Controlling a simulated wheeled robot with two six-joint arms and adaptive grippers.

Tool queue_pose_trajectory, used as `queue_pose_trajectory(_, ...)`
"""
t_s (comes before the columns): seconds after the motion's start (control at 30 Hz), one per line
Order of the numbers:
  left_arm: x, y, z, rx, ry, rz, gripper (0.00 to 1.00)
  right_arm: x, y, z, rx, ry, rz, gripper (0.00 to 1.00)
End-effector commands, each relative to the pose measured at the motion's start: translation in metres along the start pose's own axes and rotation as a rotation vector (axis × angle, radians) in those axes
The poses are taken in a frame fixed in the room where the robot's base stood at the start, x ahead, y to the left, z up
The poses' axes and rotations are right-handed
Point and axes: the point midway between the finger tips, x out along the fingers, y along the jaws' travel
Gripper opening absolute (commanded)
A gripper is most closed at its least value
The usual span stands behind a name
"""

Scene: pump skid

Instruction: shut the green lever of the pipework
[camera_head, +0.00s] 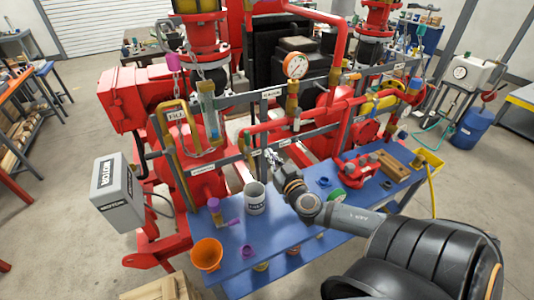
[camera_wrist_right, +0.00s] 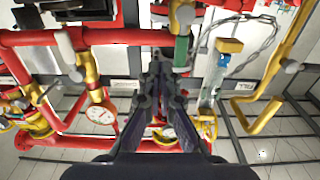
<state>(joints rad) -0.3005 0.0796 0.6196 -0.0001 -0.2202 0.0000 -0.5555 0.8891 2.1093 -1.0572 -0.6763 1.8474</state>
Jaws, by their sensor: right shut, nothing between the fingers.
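The green lever (camera_wrist_right: 181,50) shows in the right wrist view as a short green bar on a brass valve, with a red pipe behind it. In the head view it is too small to make out clearly near the brass fitting on the lower rail. My right gripper (camera_wrist_right: 165,57) points at the pipework with its fingers together and nothing between them. Its tip is just left of the green lever in the wrist view; I cannot tell whether they touch. In the head view the right gripper (camera_head: 271,156) is in front of the lower grey rail. My left gripper is not in view.
A blue bench (camera_head: 283,239) in front holds a grey mug (camera_head: 255,200), an orange funnel (camera_head: 207,254), purple fittings and a wooden block (camera_head: 393,165). Red pipes and grey rails surround the gripper. A pressure gauge (camera_head: 295,66) stands above. A grey motor box (camera_head: 116,192) is at left.

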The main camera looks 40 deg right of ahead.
Motion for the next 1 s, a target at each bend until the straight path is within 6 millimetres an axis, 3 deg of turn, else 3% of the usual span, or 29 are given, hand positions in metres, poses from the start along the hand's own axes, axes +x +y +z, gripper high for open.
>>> queue_pose_trajectory(0.27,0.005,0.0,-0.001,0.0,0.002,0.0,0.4,0.004,-0.001,0.0,0.008,0.006,-0.006,0.0)
queue_pose_trajectory(1.0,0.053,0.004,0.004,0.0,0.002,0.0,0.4,0.054,-0.001,0.002,0.007,0.006,-0.003,0.0)
